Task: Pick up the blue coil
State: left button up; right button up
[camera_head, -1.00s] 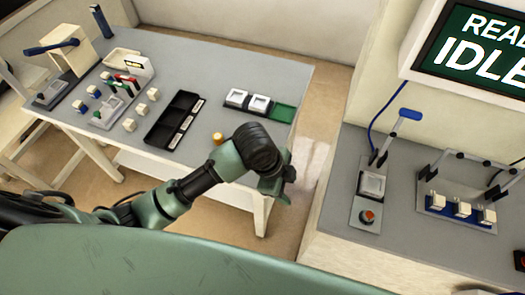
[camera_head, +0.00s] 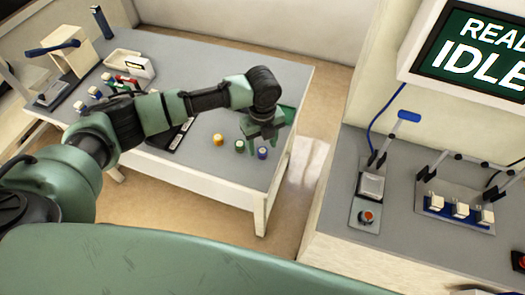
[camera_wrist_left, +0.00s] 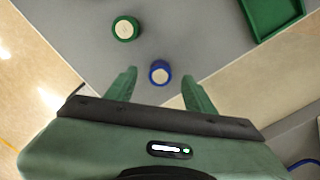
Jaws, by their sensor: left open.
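The blue coil (camera_head: 262,152) stands on the grey table near its front right corner. In the left wrist view the blue coil (camera_wrist_left: 160,73) shows as a blue ring with a pale top, between and just beyond the fingertips. My left gripper (camera_head: 264,142) is open above the table beside the coils; in the left wrist view its fingers (camera_wrist_left: 158,78) are spread with nothing held. A green coil (camera_head: 239,146) stands left of the blue one and also shows in the left wrist view (camera_wrist_left: 125,28). My right gripper is not in view.
An orange coil (camera_head: 218,139) stands left of the green coil. A green tray (camera_wrist_left: 272,14) lies behind, near the table's right edge. A black compartment tray (camera_head: 172,137) is partly hidden by my arm. A second bench (camera_head: 403,211) with fixtures stands right, across a floor gap.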

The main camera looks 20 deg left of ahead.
aim_at(262, 150)
pick_arm(q)
jog(key=shift+f, duration=1.4)
grip_shut()
jog(key=shift+r, duration=0.15)
notch_tip(262, 150, up, 20)
jog(key=b, duration=0.1)
jog(key=s+a+n, duration=0.2)
jog(key=s+n, duration=0.5)
jog(key=n, duration=0.6)
jog(key=s+a+n, duration=0.2)
jog(key=s+n, duration=0.5)
jog(key=n, duration=0.7)
